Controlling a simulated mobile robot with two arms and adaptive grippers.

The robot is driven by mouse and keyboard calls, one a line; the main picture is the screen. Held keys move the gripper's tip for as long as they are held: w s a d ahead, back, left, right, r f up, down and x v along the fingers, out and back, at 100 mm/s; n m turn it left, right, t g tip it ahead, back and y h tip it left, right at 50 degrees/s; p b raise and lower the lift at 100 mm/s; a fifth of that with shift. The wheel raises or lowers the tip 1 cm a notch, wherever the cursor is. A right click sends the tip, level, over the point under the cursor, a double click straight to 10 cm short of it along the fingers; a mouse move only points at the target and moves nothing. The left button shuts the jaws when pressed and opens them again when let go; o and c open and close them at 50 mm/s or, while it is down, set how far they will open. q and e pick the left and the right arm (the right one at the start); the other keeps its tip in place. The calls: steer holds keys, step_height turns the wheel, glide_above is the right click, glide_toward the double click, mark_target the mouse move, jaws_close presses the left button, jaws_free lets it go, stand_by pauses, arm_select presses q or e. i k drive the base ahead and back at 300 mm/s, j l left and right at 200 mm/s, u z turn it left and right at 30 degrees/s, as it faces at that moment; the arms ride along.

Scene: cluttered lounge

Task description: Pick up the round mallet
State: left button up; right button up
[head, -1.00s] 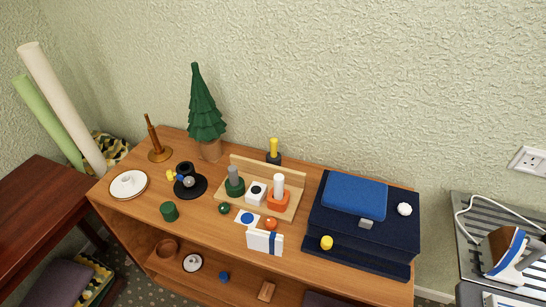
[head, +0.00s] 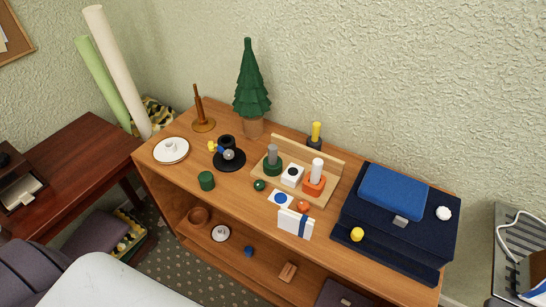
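Several upright pieces with a head below and a handle above stand on the wooden cabinet (head: 232,209). One has a round green head and a grey handle (head: 272,160), on the left of a light wooden rack (head: 321,193). An orange-headed piece with a white handle (head: 315,179) stands on the right of the rack. A black-based piece with a yellow handle (head: 315,136) stands behind the rack. The green one looks round, but I cannot tell for sure which is the round mallet. Neither gripper is in view.
Dark blue cases (head: 393,236) fill the right end. A pale surface (head: 105,283) shows at bottom left.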

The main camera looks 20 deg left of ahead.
mark_target(315, 142)
steer(key=j+z, duration=0.4)
steer(key=j, duration=0.15)
steer(key=j+z, duration=0.35)
steer(key=j, duration=0.25)
steer(key=k+j+z, duration=0.2)
steer(key=j+z, duration=0.2)
steer(key=j, duration=0.15)
